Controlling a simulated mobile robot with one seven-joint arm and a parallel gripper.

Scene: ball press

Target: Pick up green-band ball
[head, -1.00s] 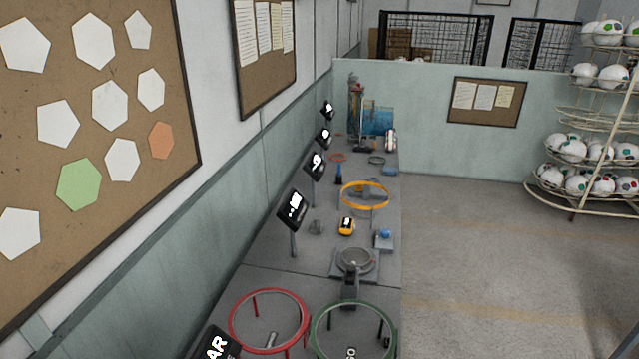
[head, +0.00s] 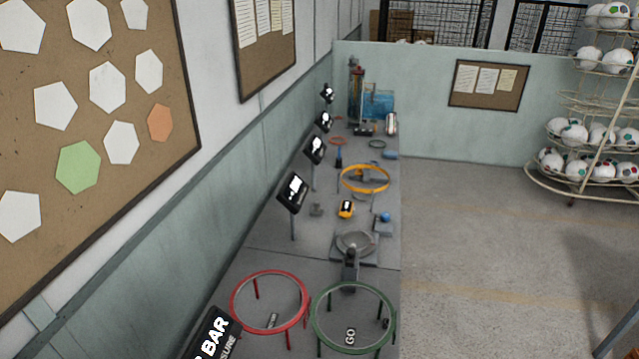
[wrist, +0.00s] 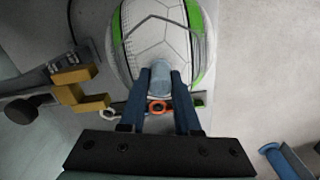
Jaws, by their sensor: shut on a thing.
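The green-band ball (wrist: 160,40), white with green bands at its sides, fills the top middle of the wrist view. Its top edge is cut off by the frame. My gripper (wrist: 160,76) is seen in the wrist view with its two blue fingers close together. They are shut on a short grey-blue cylinder (wrist: 160,82) that overlaps the ball's lower side. I cannot tell whether the cylinder is fixed to the ball. Neither my gripper nor this ball can be made out in the head view.
The head view shows a bench with a red hoop (head: 270,301), a green hoop (head: 353,318) and an orange hoop (head: 365,179). Open floor lies right.

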